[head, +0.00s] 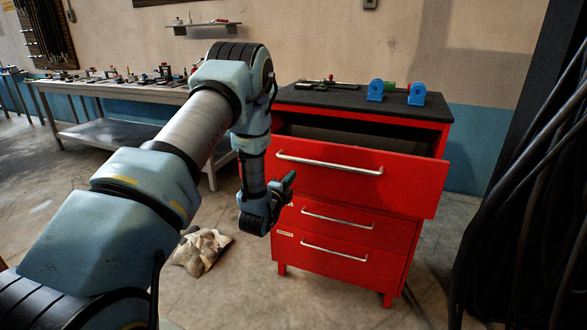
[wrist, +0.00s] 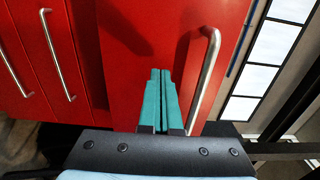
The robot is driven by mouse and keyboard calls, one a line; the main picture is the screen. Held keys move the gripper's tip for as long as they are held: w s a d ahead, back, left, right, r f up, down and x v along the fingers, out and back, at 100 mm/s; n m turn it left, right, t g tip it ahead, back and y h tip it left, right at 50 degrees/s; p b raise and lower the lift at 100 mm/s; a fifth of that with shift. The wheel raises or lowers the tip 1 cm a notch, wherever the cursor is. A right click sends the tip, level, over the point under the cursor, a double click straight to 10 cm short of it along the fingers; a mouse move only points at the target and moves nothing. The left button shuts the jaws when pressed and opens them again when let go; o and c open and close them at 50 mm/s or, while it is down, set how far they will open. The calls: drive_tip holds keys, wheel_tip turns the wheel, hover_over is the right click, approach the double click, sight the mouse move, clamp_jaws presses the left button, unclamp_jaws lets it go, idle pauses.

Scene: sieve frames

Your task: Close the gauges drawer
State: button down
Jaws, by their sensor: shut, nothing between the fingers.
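A red cabinet (head: 283,262) with three drawers stands right of my arm. Its top drawer (head: 400,190) is pulled out, with a dark gap showing behind its front; the two lower drawers look shut. Small labels show on the lower drawers but I cannot read them, so I cannot tell which is the gauges drawer. My gripper (head: 289,179) is shut and empty, near the left part of the top drawer's front. In the wrist view, the teal fingertips (wrist: 160,72) point at the red top drawer front (wrist: 130,40), beside its silver handle (wrist: 207,80). I cannot tell whether they touch it.
A crumpled cloth or bag (head: 201,250) lies on the floor left of the cabinet. A workbench (head: 120,92) stands behind. Dark cables (head: 520,200) hang at the right.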

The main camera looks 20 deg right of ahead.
sight(298, 170)
drive_tip(key=shift+p+x, duration=0.45)
drive_tip(key=shift+x, duration=0.95)
drive_tip(key=shift+d+f, duration=0.1)
drive_tip(key=shift+d, duration=0.05)
